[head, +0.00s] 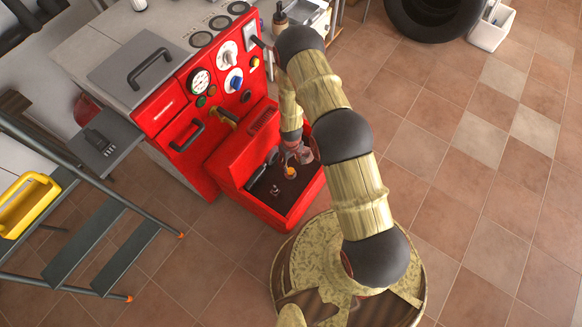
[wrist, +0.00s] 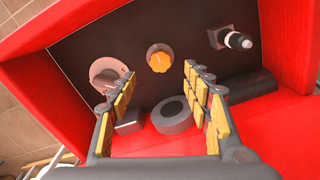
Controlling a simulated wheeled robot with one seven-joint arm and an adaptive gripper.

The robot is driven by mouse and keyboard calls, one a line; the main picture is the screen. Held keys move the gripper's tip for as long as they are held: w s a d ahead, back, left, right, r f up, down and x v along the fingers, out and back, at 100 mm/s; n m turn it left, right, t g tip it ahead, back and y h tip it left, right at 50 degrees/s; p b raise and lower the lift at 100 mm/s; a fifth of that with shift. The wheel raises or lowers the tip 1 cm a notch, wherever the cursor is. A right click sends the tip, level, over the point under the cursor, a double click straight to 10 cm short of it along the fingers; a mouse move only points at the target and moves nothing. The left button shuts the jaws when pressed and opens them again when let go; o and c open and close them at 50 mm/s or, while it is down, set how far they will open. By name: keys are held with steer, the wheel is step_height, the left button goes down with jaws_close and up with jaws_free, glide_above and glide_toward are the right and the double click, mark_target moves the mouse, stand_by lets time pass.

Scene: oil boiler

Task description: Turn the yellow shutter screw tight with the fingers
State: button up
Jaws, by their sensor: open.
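The yellow-orange shutter screw (wrist: 160,58) is a ribbed round knob on the dark panel inside the red burner housing, at upper middle in the wrist view. In the head view it is a small orange spot (head: 290,172). My gripper (wrist: 158,80) is open, with yellow-padded fingers left and right. In the picture the screw lies just beyond the gap between the fingertips, with nothing held. The fingers look apart from it; the exact distance cannot be told.
A pinkish round dial (wrist: 108,75) is close to the left finger. A black fitting with a pale tip (wrist: 236,40) is at upper right. A dark ring (wrist: 172,114) lies below the screw. Red housing walls (wrist: 28,95) surround the panel. The red boiler front (head: 176,122) stands behind.

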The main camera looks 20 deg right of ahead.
steer(key=shift+r, duration=1.2)
steer(key=s+r+m+g, duration=0.1)
steer(key=s+g, duration=0.2)
steer(key=s, duration=0.5)
steer(key=s+r+t, duration=0.1)
steer(key=s+r, duration=0.2)
steer(key=r, duration=1.4)
steer(key=s+r+m+t, duration=0.1)
steer(key=s+r, duration=0.3)
steer(key=r, duration=1.3)
steer(key=s+r+m+t, duration=0.1)
steer(key=s+r+t, duration=0.1)
steer(key=r, duration=1.6)
steer(key=shift+s, duration=0.75)
steer(key=s+r+t, duration=0.1)
steer(key=r, duration=0.2)
steer(key=s+r+t, duration=0.1)
steer(key=r+t, duration=0.1)
steer(key=r, duration=0.2)
steer(key=s+r+t, duration=0.1)
steer(key=r, duration=0.2)
steer(key=shift+s+r+t, duration=0.1)
steer(key=shift+r+t, duration=0.15)
steer(key=shift+t, duration=0.05)
steer(key=shift+c, duration=0.3)
